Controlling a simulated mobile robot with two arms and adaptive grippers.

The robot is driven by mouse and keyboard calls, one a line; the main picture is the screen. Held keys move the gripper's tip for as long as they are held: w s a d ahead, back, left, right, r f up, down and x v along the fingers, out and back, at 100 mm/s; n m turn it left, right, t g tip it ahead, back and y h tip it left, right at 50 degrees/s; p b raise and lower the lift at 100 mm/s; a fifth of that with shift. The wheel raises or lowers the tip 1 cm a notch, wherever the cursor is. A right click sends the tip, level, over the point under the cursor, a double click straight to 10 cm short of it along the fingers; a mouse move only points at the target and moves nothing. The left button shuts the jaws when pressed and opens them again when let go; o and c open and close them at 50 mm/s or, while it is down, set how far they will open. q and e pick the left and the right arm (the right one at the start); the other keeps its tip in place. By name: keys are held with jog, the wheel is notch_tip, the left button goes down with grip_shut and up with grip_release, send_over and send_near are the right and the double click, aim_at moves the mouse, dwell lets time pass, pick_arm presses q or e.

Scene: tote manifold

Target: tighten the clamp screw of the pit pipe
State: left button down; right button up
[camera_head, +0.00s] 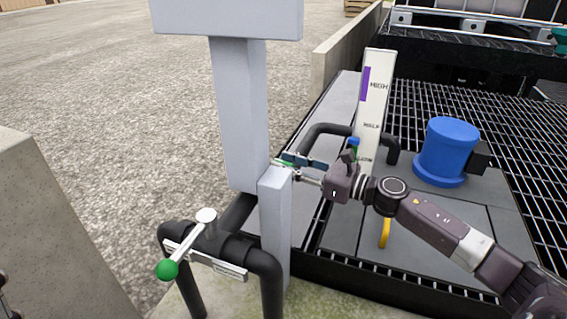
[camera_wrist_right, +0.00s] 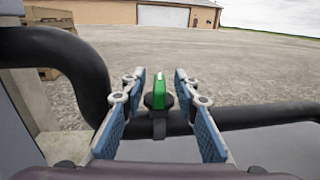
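In the right wrist view a green-topped screw knob (camera_wrist_right: 158,92) stands upright on a narrow clamp band around a black pipe (camera_wrist_right: 235,117). My right gripper (camera_wrist_right: 157,82) is open, its blue pads on either side of the knob, with gaps visible on both sides. In the head view my right gripper (camera_head: 292,166) reaches left, behind the top of a grey post. A bit of green (camera_head: 282,164) shows between its fingers, and the post hides most of the clamp. A dark fragment at the lower left edge may be my left gripper; its fingers cannot be made out.
A black pipe frame (camera_head: 268,265) with a green-ball lever (camera_head: 167,270) stands in front. A grey post (camera_head: 275,220) is close beside my right gripper. A level board (camera_head: 374,90), a blue cylinder (camera_head: 447,150) and a yellow handle (camera_head: 385,233) stand right. Open gravel lies left.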

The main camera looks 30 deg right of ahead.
jog(key=shift+w+a, duration=0.35)
jog(key=shift+w, duration=0.15)
grip_shut()
